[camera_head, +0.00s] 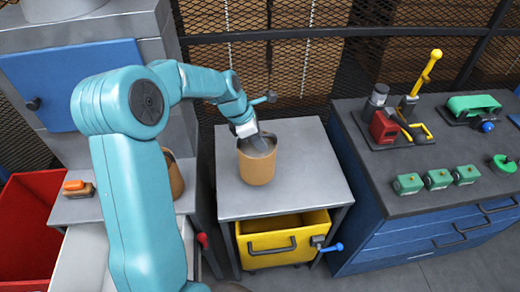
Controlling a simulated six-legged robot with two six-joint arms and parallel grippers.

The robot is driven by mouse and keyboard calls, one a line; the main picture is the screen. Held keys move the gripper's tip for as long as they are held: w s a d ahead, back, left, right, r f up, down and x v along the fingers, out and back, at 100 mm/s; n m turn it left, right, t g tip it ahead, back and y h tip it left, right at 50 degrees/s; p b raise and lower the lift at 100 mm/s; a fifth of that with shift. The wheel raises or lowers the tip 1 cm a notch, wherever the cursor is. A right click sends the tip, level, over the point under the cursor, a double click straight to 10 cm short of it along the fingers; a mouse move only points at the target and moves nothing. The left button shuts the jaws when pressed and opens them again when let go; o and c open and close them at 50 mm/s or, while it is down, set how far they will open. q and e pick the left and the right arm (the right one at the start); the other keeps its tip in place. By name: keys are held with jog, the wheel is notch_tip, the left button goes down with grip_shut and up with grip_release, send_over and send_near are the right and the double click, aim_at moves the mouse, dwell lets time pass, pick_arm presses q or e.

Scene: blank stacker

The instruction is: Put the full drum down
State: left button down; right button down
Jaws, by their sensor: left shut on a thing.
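A tan drum (257,168) is upright at the small grey table (308,190) in the middle of the view. Its open top shows something grey inside, partly hidden by my fingers. My left gripper (259,141) reaches in from the left and is shut on the drum at its rim. The drum's base is at or very close to the tabletop; I cannot tell whether it bears fully on it. A second tan drum (175,178) is partly hidden behind my left arm. My right gripper is not in view.
A yellow bin (262,254) sits under the small table. A blue bench (440,205) at right holds several green blocks, a red device (384,127) and a yellow lever (427,72). A grey machine with a blue door (75,80) stands left. The table's right part is clear.

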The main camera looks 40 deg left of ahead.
pick_arm(q)
notch_tip(320, 180, down, 4)
jog(key=shift+a+f, duration=0.1)
jog(key=shift+f, duration=0.1)
jog(key=c, duration=1.1)
grip_release()
jog(key=shift+f, duration=0.1)
jog(key=v, duration=1.2)
jog(key=shift+r, duration=0.25)
